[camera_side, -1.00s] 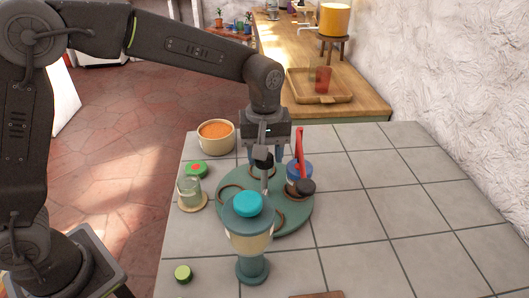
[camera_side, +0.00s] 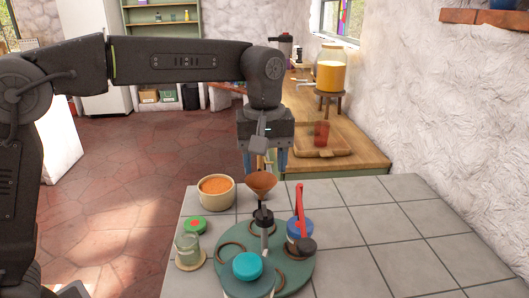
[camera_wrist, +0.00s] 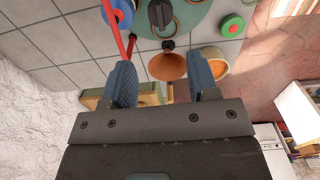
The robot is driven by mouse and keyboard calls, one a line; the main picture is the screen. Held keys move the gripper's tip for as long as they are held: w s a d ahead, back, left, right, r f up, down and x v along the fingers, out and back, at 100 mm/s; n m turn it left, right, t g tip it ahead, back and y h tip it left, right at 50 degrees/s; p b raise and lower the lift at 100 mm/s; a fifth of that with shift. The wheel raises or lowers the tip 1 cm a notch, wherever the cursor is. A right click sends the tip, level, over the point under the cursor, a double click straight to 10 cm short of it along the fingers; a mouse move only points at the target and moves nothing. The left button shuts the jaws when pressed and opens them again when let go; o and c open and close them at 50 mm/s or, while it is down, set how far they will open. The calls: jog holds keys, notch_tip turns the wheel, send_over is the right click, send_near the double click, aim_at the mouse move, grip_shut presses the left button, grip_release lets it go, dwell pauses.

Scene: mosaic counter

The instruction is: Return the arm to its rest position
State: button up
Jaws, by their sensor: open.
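My gripper (camera_side: 265,164) is open and empty, pointing down above the far part of the counter. Its two blue fingers also show spread apart in the wrist view (camera_wrist: 163,78). A copper-brown funnel (camera_side: 261,183) is just below the fingers in the side view. In the wrist view the funnel (camera_wrist: 167,66) appears between and beyond the fingertips, apart from them. A black-topped object (camera_side: 264,217) stands below the funnel on a round green tray (camera_side: 300,272) with several ring-shaped holders. Whether funnel and black top touch is unclear.
On the tray are a blue container (camera_side: 299,228) with a red upright piece beside it and a teal-lidded container (camera_side: 247,266). An orange-filled bowl (camera_side: 216,192), a green lid (camera_side: 195,224) and a glass jar (camera_side: 187,248) stand left. The tiled counter's right side (camera_side: 400,225) is clear.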

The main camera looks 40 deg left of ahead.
jog(key=shift+r, duration=0.95)
jog(key=s+a+r+m+t, duration=0.2)
jog(key=s+a+m+t, duration=0.15)
jog(key=s+a, duration=0.5)
jog(key=s+a+f+m+t, duration=0.2)
jog(key=s+f+m, duration=0.3)
jog(key=s, duration=0.8)
notch_tip(320, 180, down, 3)
jog(key=shift+s+a+r+m, duration=0.15)
jog(key=shift+a+m, duration=0.2)
jog(key=shift+a, duration=0.3)
